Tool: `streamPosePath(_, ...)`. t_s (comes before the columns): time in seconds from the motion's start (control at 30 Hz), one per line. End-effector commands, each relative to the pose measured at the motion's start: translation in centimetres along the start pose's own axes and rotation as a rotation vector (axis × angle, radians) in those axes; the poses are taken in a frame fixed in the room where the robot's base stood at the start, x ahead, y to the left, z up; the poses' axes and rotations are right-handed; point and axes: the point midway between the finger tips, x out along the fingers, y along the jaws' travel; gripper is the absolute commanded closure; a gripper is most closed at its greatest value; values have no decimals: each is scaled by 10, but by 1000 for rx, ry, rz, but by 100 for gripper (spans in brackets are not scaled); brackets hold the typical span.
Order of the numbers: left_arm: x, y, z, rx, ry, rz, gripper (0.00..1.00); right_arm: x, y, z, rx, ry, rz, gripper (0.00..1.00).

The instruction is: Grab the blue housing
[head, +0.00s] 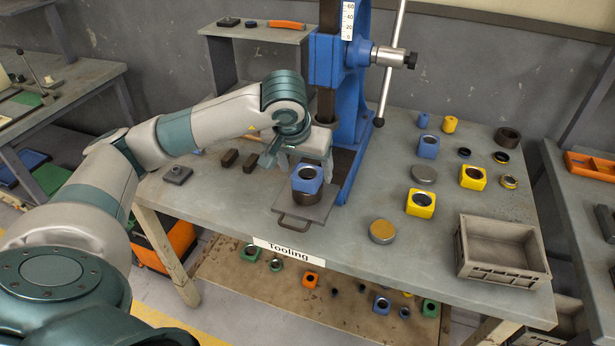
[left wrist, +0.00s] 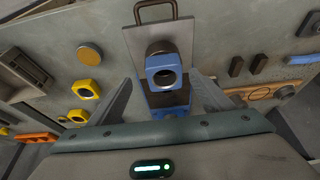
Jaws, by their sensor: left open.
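A blue housing (head: 307,179) with a round bore sits on a dark ring (head: 306,198) on the grey handled plate (head: 290,211) at the foot of the blue press. It also shows in the left wrist view (left wrist: 152,66), centred between my fingers. My left gripper (head: 298,163) is open and empty, just behind and above this housing, its fingers spread to either side. I cannot tell whether the fingers touch it. A second blue housing (head: 428,147) stands on the table right of the press. My right gripper is not in view.
The blue press frame (head: 353,100) rises close to the right of my left gripper. Yellow housings (head: 421,203), several rings and a grey bin (head: 500,250) occupy the table's right side. Dark blocks (head: 230,158) lie at left.

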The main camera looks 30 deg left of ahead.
Motion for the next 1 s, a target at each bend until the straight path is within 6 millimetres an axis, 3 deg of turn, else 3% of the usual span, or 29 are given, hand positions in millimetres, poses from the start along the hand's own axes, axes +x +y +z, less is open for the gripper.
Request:
streamPosePath(0.27,3,-1,-2,0,-2,1,27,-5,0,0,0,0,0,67)
streamPosePath(0.7,45,-7,-9,0,-3,1,27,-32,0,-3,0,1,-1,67)
streamPosePath(1.0,52,-7,-9,1,0,1,27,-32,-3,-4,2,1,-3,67)
